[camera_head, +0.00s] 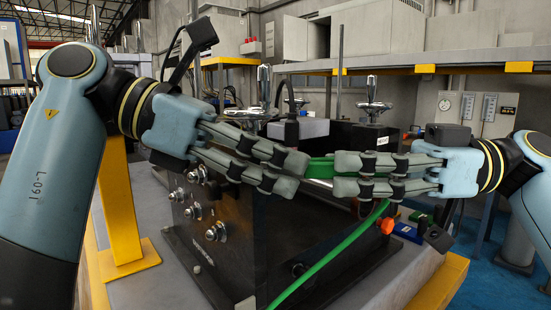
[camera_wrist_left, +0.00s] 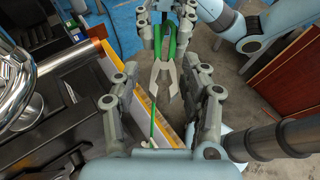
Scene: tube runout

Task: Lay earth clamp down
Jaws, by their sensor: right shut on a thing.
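The earth clamp (camera_head: 320,168) has green handles and shows only as a green strip between my grippers in the head view. In the left wrist view the clamp (camera_wrist_left: 164,77) shows its grey jaws pointing toward my left gripper. My left gripper (camera_head: 292,172) is open. Its spread fingers (camera_wrist_left: 166,98) stand either side of the space by the jaw tips, apart from the clamp. A green cable (camera_head: 335,252) hangs below.
A yellow post (camera_head: 120,200) stands at left. Small blue and green pieces (camera_head: 407,232) lie at right. Grey table (camera_head: 375,287) shows in front.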

